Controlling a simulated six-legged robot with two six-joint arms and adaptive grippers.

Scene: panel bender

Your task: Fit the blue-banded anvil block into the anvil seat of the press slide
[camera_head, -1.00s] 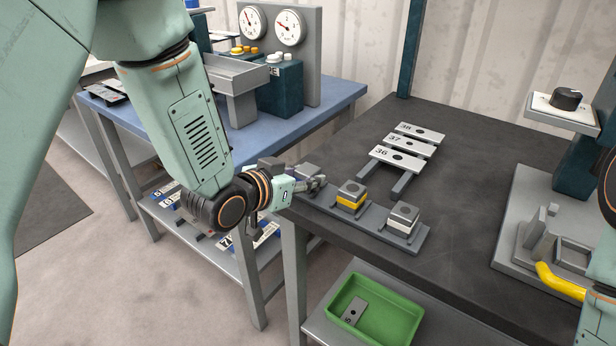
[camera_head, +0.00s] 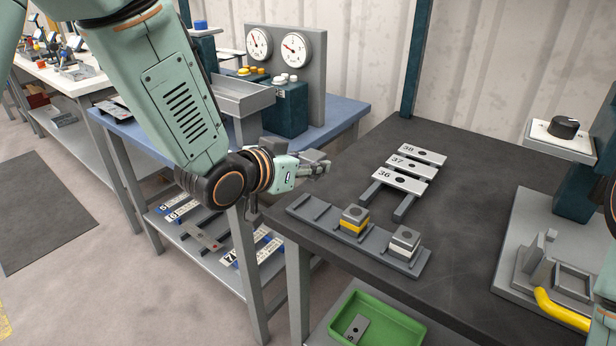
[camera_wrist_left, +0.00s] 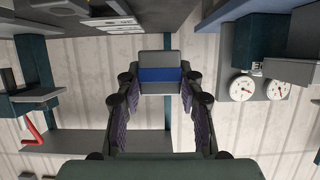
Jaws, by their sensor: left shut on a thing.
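My left gripper (camera_head: 314,168) is shut on the blue-banded anvil block (camera_wrist_left: 160,74), a grey block with a blue stripe. In the left wrist view the block sits between both fingers (camera_wrist_left: 160,100); in the head view the fingers mostly hide it. The gripper is above the far left end of the grey block rack (camera_head: 300,209), clear of it. A grey fixture with upright parts (camera_head: 545,265) stands at the right; I cannot tell whether it holds the anvil seat. My right gripper is not in view.
A yellow-banded block (camera_head: 354,219) and a white-banded block (camera_head: 404,242) stand in the rack. Plates numbered 36 (camera_head: 399,179), 37 and 38 lie behind. A yellow handle (camera_head: 560,312) is at the right. The dark tabletop (camera_head: 470,200) is clear between rack and fixture.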

